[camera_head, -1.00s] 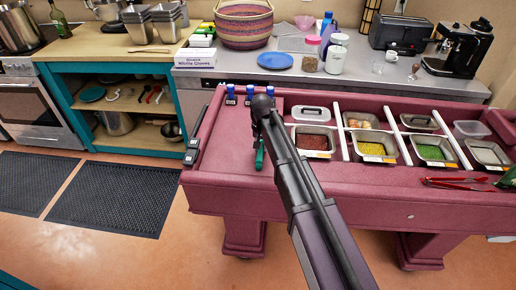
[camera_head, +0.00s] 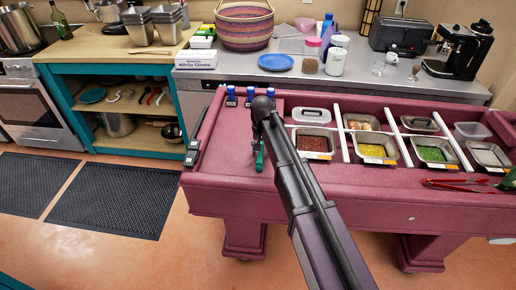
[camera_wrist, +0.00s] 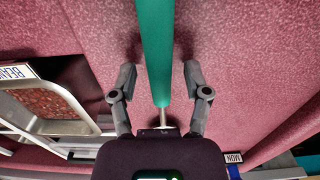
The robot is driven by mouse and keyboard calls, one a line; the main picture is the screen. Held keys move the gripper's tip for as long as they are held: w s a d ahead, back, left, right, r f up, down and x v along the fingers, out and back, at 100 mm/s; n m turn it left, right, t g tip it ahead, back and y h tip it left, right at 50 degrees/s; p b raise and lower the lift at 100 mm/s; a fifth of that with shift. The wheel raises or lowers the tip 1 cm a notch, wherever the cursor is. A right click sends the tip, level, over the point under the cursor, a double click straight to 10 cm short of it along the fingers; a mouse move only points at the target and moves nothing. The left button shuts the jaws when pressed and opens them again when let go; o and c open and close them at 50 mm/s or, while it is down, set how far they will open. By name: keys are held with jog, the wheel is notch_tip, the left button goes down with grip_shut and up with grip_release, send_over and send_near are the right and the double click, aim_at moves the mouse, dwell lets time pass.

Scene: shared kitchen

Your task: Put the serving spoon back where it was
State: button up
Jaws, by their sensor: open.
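A green handle (camera_wrist: 156,50) with a thin metal shaft (camera_wrist: 163,117) shows in the wrist view, over the pink surface; it seems to be the serving spoon. Its far end runs out of the top of that view, and no bowl of it shows. My gripper (camera_wrist: 159,76) is open, with one finger on each side of the green handle and a gap on both sides. In the head view a short piece of the green handle (camera_head: 259,158) shows beside my arm, on the left part of the pink table (camera_head: 226,160). My arm hides the rest.
Metal pans, one with red food (camera_head: 312,143), sit in white-divided bays right of my arm. Red tongs (camera_head: 456,184) lie at the table's right. Blue-topped items (camera_head: 231,94) stand at its back left. The table's left part is mostly bare.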

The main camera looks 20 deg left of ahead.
jog(key=shift+r, duration=0.15)
notch_tip(320, 180, up, 12)
jog(key=p, duration=1.2)
dwell(0.6)
jog(key=shift+w, duration=0.15)
jog(key=s+d+m, duration=0.1)
jog(key=s+d, duration=0.3)
jog(key=d, duration=0.9)
jog(key=s+d, duration=0.5)
jog(key=d, duration=0.9)
jog(key=s+d+m, duration=0.1)
jog(key=s+d, duration=0.3)
jog(key=d, duration=1)
jog(key=shift+s+d+m, duration=0.25)
jog(key=shift+m, duration=0.05)
